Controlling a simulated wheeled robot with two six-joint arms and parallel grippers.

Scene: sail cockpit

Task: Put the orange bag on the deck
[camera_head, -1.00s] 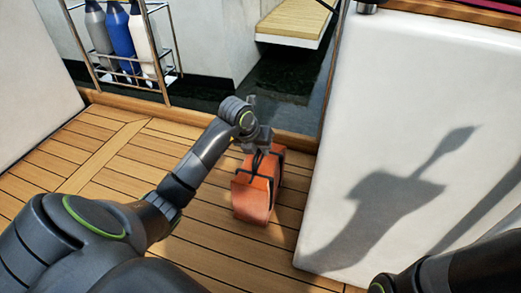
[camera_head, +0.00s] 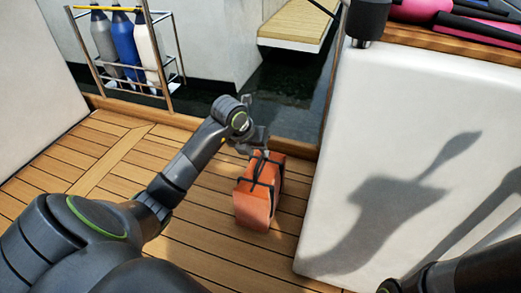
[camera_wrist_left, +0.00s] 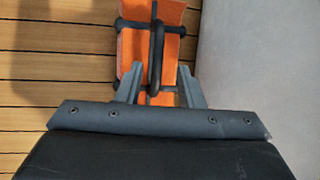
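The orange bag (camera_head: 258,197) with black straps stands on the slatted wooden deck (camera_head: 105,160), beside the white bench side. Its black handle (camera_wrist_left: 157,45) shows in the left wrist view, above the orange body (camera_wrist_left: 134,50). My left gripper (camera_head: 254,142) is just above and behind the bag's top in the head view. In the left wrist view my left gripper (camera_wrist_left: 160,88) is open, with its fingers apart and the handle loop showing between them. The fingers do not close on it. My right gripper is out of view.
The white bench side (camera_head: 400,170) rises close to the bag's right. A metal rack (camera_head: 163,75) with several bottles stands at the back left. A dark cylinder (camera_head: 368,18) and pink gear (camera_head: 420,8) are at the top right. The deck left of the bag is clear.

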